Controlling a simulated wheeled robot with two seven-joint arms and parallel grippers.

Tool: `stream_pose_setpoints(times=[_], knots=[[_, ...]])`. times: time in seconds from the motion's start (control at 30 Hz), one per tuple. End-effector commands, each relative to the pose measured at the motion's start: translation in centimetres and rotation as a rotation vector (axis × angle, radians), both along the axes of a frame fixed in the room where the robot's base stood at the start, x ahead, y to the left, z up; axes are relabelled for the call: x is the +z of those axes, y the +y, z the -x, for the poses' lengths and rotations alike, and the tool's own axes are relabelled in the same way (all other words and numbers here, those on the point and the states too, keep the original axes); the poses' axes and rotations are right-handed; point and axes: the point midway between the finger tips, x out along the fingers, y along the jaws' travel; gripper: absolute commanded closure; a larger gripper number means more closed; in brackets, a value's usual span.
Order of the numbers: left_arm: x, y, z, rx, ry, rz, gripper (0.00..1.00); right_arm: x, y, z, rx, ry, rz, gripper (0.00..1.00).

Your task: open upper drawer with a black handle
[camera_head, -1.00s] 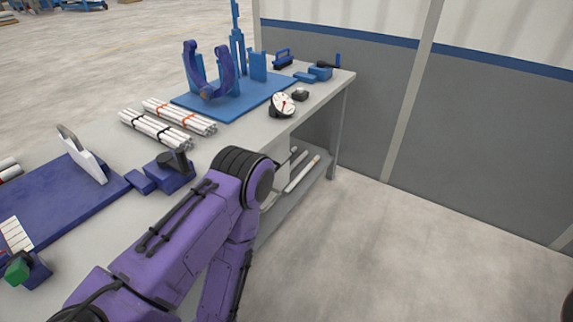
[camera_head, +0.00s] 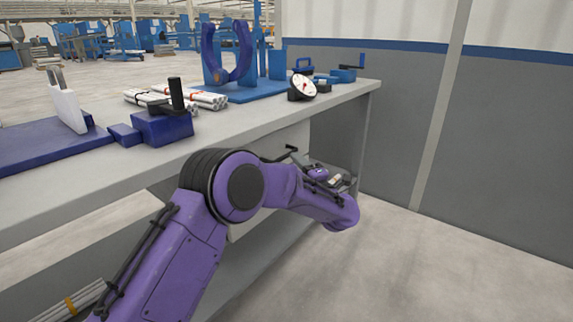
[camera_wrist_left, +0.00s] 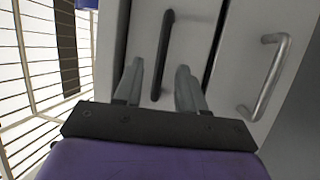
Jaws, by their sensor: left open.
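In the left wrist view, the upper drawer (camera_wrist_left: 140,42) has a pale front with a straight black handle (camera_wrist_left: 165,45). My left gripper (camera_wrist_left: 158,78) is open in front of it, its two grey fingers on either side of the handle's near end. The fingers look apart from the handle; the exact depth is hard to tell. In the head view, a black bar that looks like this handle (camera_head: 291,149) shows under the bench top, beyond my purple left arm. The arm hides much of the drawer fronts. My right gripper is not in view.
A neighbouring drawer with a silver handle (camera_wrist_left: 268,78) lies to the right in the wrist view. The bench top (camera_head: 262,112) carries a blue block with a black lever (camera_head: 162,127), white pipe bundles (camera_head: 208,99) and a gauge (camera_head: 303,87). The floor at right is clear.

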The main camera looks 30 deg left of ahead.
Motion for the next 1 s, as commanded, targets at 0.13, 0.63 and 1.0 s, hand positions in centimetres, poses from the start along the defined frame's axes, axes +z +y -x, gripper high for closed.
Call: stream_pose_setpoints(times=[0.13,0.63,1.0], knots=[[0.2,3.0,-1.4,0.003,0.000,0.001,0.60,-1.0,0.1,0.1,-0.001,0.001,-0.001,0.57],[0.9,5.2,-2.7,-0.002,0.005,-0.002,0.66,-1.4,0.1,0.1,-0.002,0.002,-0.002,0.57],[0.9,5.0,-2.6,-0.002,0.005,-0.002,1.00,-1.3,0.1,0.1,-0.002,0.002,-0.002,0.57]])
